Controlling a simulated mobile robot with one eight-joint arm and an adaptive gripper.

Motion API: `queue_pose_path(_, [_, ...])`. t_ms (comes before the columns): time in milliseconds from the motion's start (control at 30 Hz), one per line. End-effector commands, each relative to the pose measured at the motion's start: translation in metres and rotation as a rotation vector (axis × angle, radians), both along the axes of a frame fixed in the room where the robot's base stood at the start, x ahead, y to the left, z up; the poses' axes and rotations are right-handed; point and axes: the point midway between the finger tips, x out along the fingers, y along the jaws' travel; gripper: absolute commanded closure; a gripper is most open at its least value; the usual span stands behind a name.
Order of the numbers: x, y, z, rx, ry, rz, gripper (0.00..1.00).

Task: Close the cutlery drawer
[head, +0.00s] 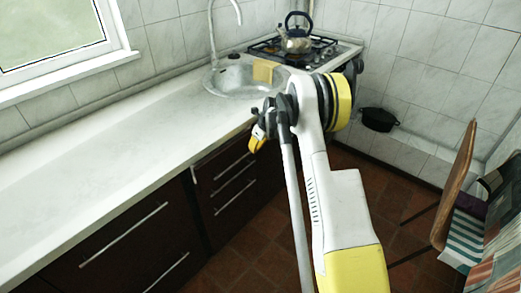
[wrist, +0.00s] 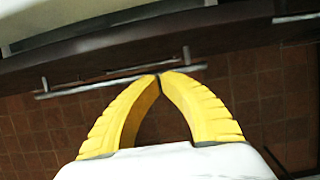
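The dark drawer unit (head: 226,190) stands under the white counter, with several pale bar handles on its front. I cannot tell which drawer is the cutlery drawer, or how far any drawer is open. My gripper (head: 256,138) is by the upper part of this unit, near the counter's front edge. In the wrist view my yellow fingers (wrist: 159,76) are shut tip to tip with nothing between them. A bar handle (wrist: 95,87) lies right at the fingertips in that view; I cannot tell whether they touch it. My arm hides part of the cabinets.
The counter (head: 100,175) runs along the left, with a sink (head: 235,80) and a stove bearing a kettle (head: 297,38). A folding chair (head: 455,185) stands at the right. A black pot (head: 379,119) is at the back. Tiled floor (head: 265,240) is clear.

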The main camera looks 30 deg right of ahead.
Motion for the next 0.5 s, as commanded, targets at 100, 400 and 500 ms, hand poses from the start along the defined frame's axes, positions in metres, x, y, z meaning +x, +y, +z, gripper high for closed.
queue_pose_path(100, [0.013,0.004,-0.002,0.0,0.0,0.001,1.0])
queue_pose_path(400, [0.021,0.008,0.001,-0.001,0.0,0.0,1.0])
queue_pose_path(500, [0.021,0.008,0.001,-0.001,0.0,0.0,1.0])
